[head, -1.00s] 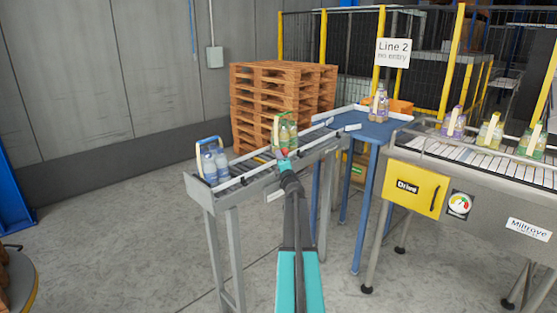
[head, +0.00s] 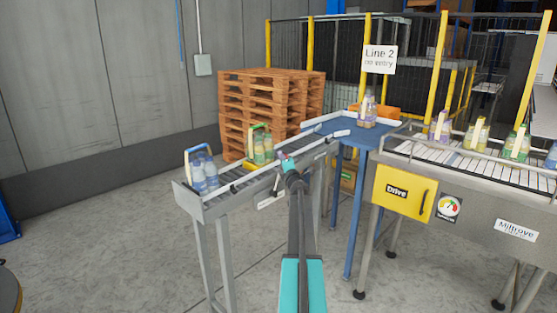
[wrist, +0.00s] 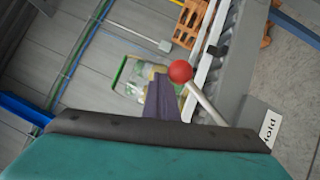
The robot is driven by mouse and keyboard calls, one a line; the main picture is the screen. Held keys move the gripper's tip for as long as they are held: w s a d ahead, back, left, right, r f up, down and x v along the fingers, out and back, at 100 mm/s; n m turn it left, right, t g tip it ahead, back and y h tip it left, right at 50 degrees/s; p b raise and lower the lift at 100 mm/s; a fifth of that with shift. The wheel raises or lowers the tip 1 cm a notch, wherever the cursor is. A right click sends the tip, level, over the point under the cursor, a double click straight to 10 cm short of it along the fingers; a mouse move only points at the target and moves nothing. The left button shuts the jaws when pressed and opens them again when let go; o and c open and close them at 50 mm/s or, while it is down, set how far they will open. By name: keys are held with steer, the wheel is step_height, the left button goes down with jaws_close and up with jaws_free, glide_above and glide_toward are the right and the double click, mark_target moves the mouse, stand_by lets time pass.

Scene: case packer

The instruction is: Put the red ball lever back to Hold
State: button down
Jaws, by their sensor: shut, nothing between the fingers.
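The red ball lever (wrist: 181,72) shows in the wrist view as a red ball on a pale metal shaft slanting down to the right. A white label (wrist: 268,128) reading "Hold" upside down is near the shaft's lower end. My gripper (wrist: 163,90) is shut and empty, its dark fingers just left of the ball and shaft; I cannot tell if they touch. In the head view my gripper (head: 284,160) is at the near side of the roller conveyor (head: 228,188), and mostly hides the lever. A small label plate (head: 271,201) hangs on the conveyor's side.
A green-handled bottle pack (head: 262,148) and a blue-handled one (head: 203,173) stand on the conveyor. A blue table (head: 349,128) joins its far end. Stacked pallets (head: 265,105) stand behind. The Drive cabinet (head: 402,193) is right.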

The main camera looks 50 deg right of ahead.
steer(key=shift+s+d+f, duration=0.1)
stand_by(0.3)
steer(key=s+a+r+b, duration=0.2)
steer(key=s+a+r, duration=0.2)
steer(key=a, duration=0.5)
steer(key=shift+s, duration=1.2)
